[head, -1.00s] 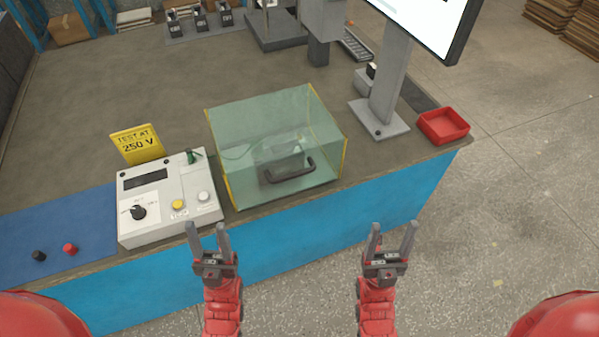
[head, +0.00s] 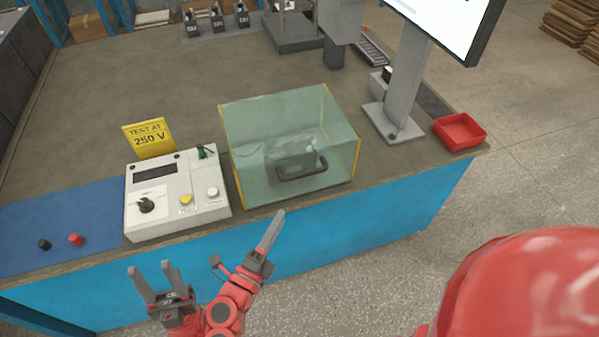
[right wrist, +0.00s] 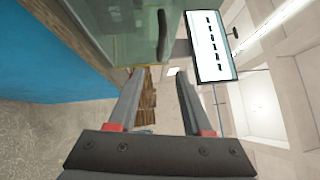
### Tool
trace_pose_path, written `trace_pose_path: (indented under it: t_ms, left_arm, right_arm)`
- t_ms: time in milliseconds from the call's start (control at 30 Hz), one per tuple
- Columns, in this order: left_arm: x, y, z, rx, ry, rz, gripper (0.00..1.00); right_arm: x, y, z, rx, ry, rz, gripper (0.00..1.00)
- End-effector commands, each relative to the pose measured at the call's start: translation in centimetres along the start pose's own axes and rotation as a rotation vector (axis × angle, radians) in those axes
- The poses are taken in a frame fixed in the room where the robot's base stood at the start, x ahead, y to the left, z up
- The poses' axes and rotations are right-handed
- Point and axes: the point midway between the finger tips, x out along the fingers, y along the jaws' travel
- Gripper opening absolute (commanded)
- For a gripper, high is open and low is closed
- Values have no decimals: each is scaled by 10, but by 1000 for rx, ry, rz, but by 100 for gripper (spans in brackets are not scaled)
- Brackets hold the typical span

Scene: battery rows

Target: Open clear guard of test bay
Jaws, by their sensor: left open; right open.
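The clear guard (head: 245,180) of the test bay is a greenish see-through box with yellow edges, standing closed near the bench's front edge. Its dark handle (head: 302,172) is on the front face; a grey object shows dimly inside. My right gripper (head: 272,228) is in front of the guard, below and left of the handle, open and empty. In the right wrist view the guard (right wrist: 115,25) and handle (right wrist: 163,35) lie beyond the open fingers (right wrist: 160,75), apart from them. My left gripper (head: 154,269) is open and empty in front of the bench, lower left.
A test box (head: 165,205) with a knob and buttons stands left of the guard, with a yellow "TEST AT 250 V" sign (head: 148,137) behind it. A monitor stand (head: 395,110) and red tray (head: 459,131) are to the right. A blue mat (head: 60,220) lies left.

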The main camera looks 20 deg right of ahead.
Motion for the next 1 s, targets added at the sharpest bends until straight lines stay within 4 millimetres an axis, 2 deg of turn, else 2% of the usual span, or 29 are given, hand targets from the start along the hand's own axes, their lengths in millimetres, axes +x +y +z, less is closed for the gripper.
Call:
trace_pose_path:
  t_ms: [400,600,800,1000]
  left_arm:
    - [24,-1,-4,0,0,0,50]
    - [32,-2,-6,0,0,0,50]
    - [35,-2,-6,0,0,0,50]
    - [35,-2,-6,0,0,0,50]
  right_arm:
    - [100,-6,-1,-2,4,-7,50]
    - [137,-5,-1,1,5,-6,50]
    - [153,-3,-1,0,2,-5,50]
    - [155,-2,-1,0,2,-3,50]
